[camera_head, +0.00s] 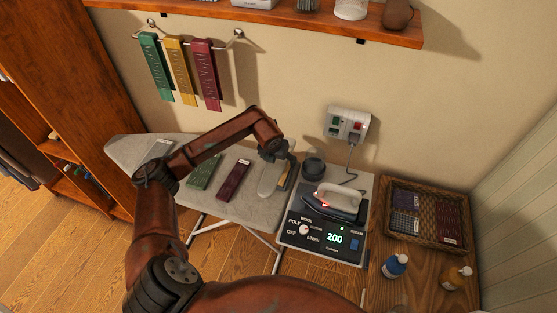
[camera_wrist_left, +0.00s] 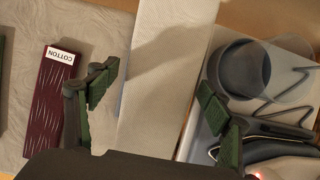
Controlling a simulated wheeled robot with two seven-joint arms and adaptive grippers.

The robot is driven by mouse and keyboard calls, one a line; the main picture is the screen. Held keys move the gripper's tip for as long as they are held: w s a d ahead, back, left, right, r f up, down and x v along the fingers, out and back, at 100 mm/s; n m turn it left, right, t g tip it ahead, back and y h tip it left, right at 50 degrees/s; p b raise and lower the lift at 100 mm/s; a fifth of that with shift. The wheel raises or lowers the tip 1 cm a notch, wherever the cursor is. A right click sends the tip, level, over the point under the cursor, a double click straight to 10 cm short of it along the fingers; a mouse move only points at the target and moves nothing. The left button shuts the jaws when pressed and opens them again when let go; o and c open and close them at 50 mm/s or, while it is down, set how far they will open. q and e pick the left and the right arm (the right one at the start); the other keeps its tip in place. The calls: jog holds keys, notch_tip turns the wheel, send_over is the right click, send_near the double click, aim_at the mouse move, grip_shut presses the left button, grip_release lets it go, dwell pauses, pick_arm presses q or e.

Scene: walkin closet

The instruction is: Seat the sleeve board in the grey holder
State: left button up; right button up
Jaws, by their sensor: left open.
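The sleeve board (camera_head: 269,180) is a long pale grey padded piece lying at the right end of the ironing board. In the left wrist view the sleeve board (camera_wrist_left: 166,60) runs up the middle. My left gripper (camera_head: 286,162) is over its far right side. In the wrist view its green-padded fingers (camera_wrist_left: 158,98) are spread, one on each side of the board; I cannot tell if either touches it. A grey round cup-like piece (camera_head: 313,167), perhaps the holder, stands just right of the gripper; this cup (camera_wrist_left: 240,70) looks empty in the wrist view. My right gripper is out of view.
A maroon folded cloth labelled COTTON (camera_wrist_left: 48,100) and a green cloth (camera_head: 205,171) lie left on the ironing board (camera_head: 252,213). An iron (camera_head: 338,202) sits on the control station, right of the gripper. A wicker basket (camera_head: 427,241) and bottles stand farther right.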

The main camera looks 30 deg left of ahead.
pick_arm(q)
jog(key=v, duration=1.2)
jog(key=shift+f, duration=0.1)
dwell(0.5)
